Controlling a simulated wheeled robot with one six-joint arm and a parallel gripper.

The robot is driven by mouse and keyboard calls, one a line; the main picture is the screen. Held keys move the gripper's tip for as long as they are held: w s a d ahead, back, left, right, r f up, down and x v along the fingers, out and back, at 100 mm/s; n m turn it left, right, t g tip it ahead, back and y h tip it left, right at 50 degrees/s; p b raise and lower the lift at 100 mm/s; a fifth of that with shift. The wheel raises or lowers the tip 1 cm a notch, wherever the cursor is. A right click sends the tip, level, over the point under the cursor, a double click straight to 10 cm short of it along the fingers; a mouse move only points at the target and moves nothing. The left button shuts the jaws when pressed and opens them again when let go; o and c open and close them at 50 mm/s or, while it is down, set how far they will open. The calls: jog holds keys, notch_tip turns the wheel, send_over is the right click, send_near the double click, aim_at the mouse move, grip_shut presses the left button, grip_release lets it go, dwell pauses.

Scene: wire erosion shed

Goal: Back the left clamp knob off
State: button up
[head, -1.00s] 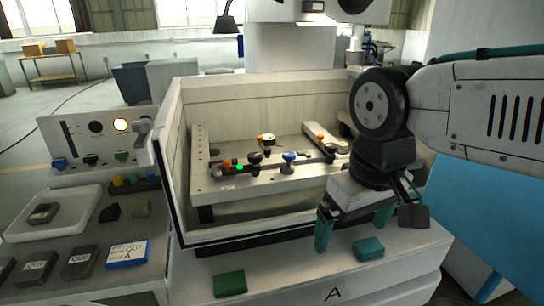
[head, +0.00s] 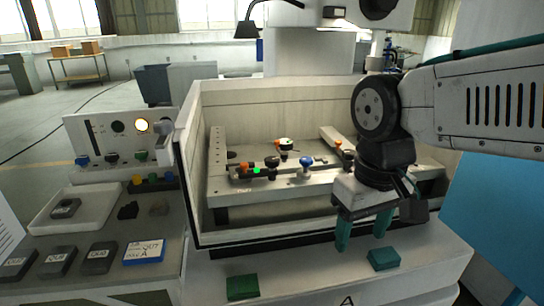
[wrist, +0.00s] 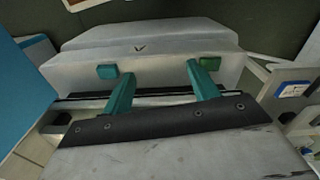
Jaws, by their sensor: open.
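Inside the open machine tank, a black left clamp knob (head: 271,162) stands on the left part of the pale clamping frame (head: 225,186), beside a green dot and an orange-tipped part. A blue knob (head: 306,164) stands to its right and another dark knob (head: 286,146) behind it. My gripper (head: 362,232) points down at the tank's front right, clear of the knobs. It is open and empty. Its teal fingers spread apart in the wrist view (wrist: 160,70), with only the machine's front ledge beyond. No knob shows in the wrist view.
The tank's front wall (head: 290,235) lies between the ledge and the clamping frame. A green block (head: 242,287) and a teal block (head: 384,259) are on the ledge. A bench with a white tray (head: 60,222) and labelled dark blocks (head: 97,257) stands left.

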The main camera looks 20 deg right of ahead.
jog(key=w+a+r+m+g, duration=0.1)
jog(key=w+r+m, duration=0.1)
jog(key=w, duration=1.3)
jog(key=m, duration=0.7)
send_over(272, 159)
jog(key=s, duration=0.2)
jog(key=shift+w+d+r, duration=0.1)
jog(key=shift+r, duration=0.1)
jog(key=w+r+m, duration=0.2)
jog(key=shift+r+t, duration=0.3)
jog(key=shift+m, duration=0.4)
jog(key=shift+f, duration=0.25)
notch_tip(272, 159, down, 8)
jog(key=shift+r, duration=0.25)
jog(key=c, duration=1)
